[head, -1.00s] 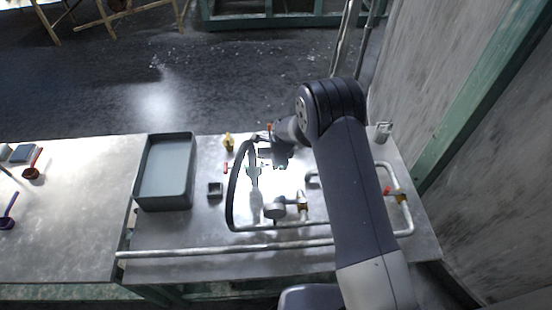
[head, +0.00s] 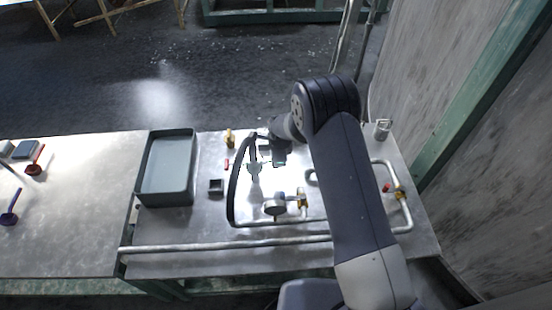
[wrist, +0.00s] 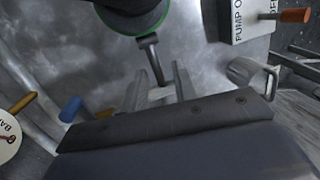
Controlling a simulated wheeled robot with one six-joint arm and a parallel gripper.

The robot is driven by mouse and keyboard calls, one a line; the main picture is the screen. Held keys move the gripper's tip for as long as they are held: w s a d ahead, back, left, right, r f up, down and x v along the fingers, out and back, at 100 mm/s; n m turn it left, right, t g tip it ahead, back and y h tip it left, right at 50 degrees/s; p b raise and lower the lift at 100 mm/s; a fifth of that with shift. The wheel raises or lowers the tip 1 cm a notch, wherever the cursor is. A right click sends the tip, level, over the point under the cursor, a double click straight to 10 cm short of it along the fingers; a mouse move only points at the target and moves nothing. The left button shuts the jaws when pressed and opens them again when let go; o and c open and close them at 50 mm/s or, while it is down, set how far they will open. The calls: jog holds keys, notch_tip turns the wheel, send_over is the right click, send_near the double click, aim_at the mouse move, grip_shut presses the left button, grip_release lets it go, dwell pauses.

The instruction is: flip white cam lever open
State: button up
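In the wrist view my gripper (wrist: 160,85) shows two pale grey fingers standing apart, so it is open. A grey lever-like bar (wrist: 153,60) reaches down from a dark round body with a green ring (wrist: 140,15), and its lower end lies between or just beyond the fingers. I cannot tell whether they touch it, or whether this bar is the white cam lever. In the head view my gripper (head: 268,150) is low over the bench beside a pale fitting (head: 254,169); its fingertips are hard to make out.
A grey tray (head: 167,167) and a small black box (head: 216,187) stand left on the bench. A black hose (head: 234,190) curves beside the gripper. A round gauge-like part (head: 274,206) and pipe (head: 230,246) lie nearer. A PUMP-labelled box (wrist: 245,20) has an orange-handled lever (wrist: 293,16).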

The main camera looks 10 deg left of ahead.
jog(key=b+v, duration=0.1)
jog(key=v, duration=0.9)
jog(key=shift+r+b, duration=0.4)
jog(key=shift+s+f, duration=0.1)
jog(key=p+x, duration=0.1)
jog(key=x, duration=0.9)
jog(key=shift+f+p, duration=0.35)
jog(key=shift+p, duration=0.05)
jog(key=shift+r, duration=0.15)
jog(key=shift+f, duration=0.3)
jog(key=y+b, duration=0.1)
jog(key=b, duration=0.1)
jog(key=f+y+b, duration=0.1)
jog(key=y+b, duration=0.1)
jog(key=b, duration=0.1)
jog(key=shift+d+f+g+b, duration=0.1)
jog(key=shift+d+g+b, duration=0.05)
jog(key=shift+g+b, duration=0.2)
dwell(1.0)
dwell(0.7)
